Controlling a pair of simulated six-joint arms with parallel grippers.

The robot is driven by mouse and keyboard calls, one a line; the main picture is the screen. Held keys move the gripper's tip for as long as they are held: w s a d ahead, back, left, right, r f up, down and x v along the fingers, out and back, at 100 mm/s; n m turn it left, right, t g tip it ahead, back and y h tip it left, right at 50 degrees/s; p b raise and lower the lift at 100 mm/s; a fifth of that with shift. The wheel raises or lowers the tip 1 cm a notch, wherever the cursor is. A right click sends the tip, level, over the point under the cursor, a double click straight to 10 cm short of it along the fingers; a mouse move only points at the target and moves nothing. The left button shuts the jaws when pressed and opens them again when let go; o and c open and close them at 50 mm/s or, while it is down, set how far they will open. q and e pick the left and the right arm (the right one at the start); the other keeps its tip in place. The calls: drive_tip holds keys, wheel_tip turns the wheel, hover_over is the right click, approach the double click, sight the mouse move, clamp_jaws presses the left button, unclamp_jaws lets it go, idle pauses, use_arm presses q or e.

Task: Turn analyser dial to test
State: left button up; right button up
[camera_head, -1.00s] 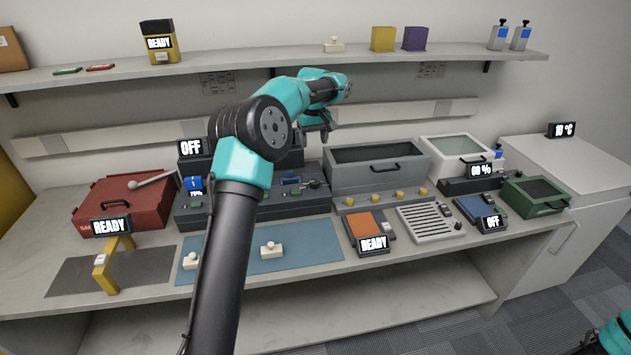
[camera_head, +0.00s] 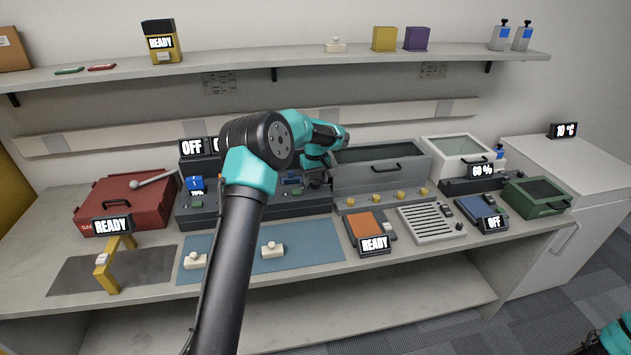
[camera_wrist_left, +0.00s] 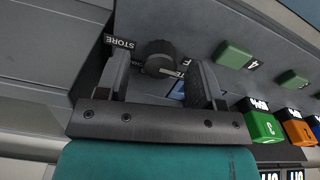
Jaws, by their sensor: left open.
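The analyser (camera_head: 262,207) is the dark grey bench unit behind the blue mat, partly hidden by my left arm. In the left wrist view its round black dial (camera_wrist_left: 160,57) sits between my left gripper's fingers, beside a STORE label (camera_wrist_left: 121,43) and a partly covered label starting with T. My left gripper (camera_head: 317,180) is low at the right end of the analyser. It is open, with one finger (camera_wrist_left: 116,74) on each side of the dial; I cannot tell whether they touch it. My right gripper is out of view.
Green buttons (camera_wrist_left: 235,55) and coloured numbered blocks (camera_wrist_left: 264,126) lie to the right of the dial in the wrist view. A grey glass-topped box (camera_head: 378,172) stands close right of the gripper. The blue mat (camera_head: 315,240) in front holds two small white pieces.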

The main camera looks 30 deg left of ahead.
use_arm(q)
drive_tip(key=shift+f, duration=0.5)
drive_tip(key=c, duration=0.9)
